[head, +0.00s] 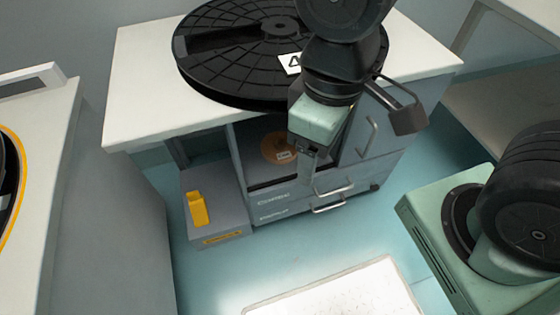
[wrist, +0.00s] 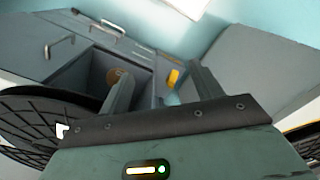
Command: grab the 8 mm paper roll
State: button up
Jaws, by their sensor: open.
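A round orange-brown roll (head: 280,148) with a small white label stands inside the open compartment of the grey cabinet. The label is too small to read, so I cannot tell whether it is the 8 mm paper roll. My gripper (head: 310,172) hangs in front of the cabinet, to the right of the roll in the head view. In the wrist view my gripper (wrist: 161,70) has its two fingers wide apart with nothing held between them.
A white-topped cabinet (head: 140,75) carries a large black turntable (head: 235,55) with a number tag. A grey box with a yellow handle (head: 198,208) stands out at lower left. Drawer handles (head: 332,195) project at right.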

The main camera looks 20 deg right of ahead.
notch_tip(320, 180, down, 10)
jog(key=w+n+h+b, duration=0.1)
jog(key=w+n+b, duration=0.1)
jog(key=b, duration=0.4)
jog(key=n+t+h, duration=0.7)
jog(key=n+t, duration=0.4)
jog(key=n, duration=0.8)
send_near(275, 160)
notch_tip(275, 160, up, 5)
jog(key=s, duration=0.2)
jog(key=b+x, duration=0.1)
jog(key=x, duration=0.3)
jog(key=b+x, duration=0.1)
jog(key=x, duration=0.2)
jog(key=a+x, duration=0.1)
jog(key=x, duration=0.3)
jog(key=shift+w+d+b, duration=0.2)
jog(key=shift+w+b, duration=0.2)
jog(key=shift+w, duration=0.25)
jog(key=b+x, duration=0.2)
jog(key=x, duration=0.3)
jog(key=shift+f, duration=0.2)
jog(key=c, duration=1.2)
